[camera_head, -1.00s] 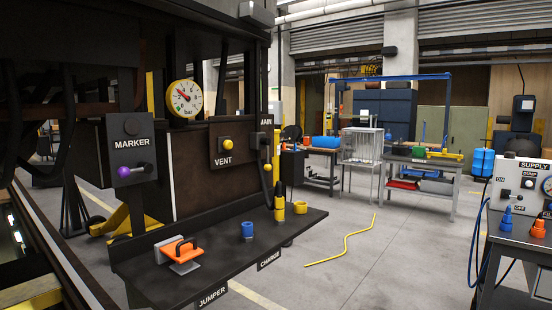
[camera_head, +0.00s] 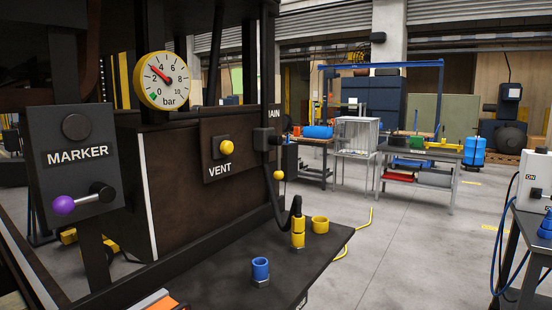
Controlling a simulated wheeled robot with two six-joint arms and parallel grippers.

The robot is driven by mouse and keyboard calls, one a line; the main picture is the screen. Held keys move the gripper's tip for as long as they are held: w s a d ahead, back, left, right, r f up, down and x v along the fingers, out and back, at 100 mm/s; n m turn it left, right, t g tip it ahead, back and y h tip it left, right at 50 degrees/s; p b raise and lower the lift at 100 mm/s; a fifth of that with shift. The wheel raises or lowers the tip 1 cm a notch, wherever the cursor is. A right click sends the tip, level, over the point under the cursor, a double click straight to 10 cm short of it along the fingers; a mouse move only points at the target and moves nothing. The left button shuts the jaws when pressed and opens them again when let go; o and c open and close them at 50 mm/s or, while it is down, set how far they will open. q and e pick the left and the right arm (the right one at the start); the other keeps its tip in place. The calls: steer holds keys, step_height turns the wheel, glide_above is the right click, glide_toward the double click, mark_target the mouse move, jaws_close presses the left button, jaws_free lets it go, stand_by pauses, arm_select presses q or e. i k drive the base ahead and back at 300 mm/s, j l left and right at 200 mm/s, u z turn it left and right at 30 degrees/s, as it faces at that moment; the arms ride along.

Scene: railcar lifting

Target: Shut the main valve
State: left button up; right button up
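The main valve (camera_head: 267,139) is a dark block on the right side of the dark panel. Its label is partly hidden, so only "AIN" shows. A lever hangs down from it and ends in a yellow ball knob (camera_head: 278,175). A dark hose runs down beside it to a yellow coupling (camera_head: 298,234) on the shelf. The round gauge (camera_head: 163,80), marked bar, has its red needle between 2 and 4. Neither of my grippers is in view.
The MARKER box (camera_head: 76,160) with a purple-knobbed lever and the VENT button (camera_head: 226,147) are to the left. The shelf (camera_head: 225,270) below carries a blue cup (camera_head: 260,269) and a yellow ring (camera_head: 320,225). Open floor (camera_head: 410,240) lies to the right.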

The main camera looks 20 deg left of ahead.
mark_target(278, 140)
steer(key=i+j, duration=0.1)
steer(key=j, duration=0.25)
steer(key=i+j, duration=0.1)
steer(key=j, duration=0.25)
steer(key=i+j, duration=0.1)
steer(key=j, duration=0.65)
steer(key=l, duration=0.15)
steer(key=i+u, duration=0.05)
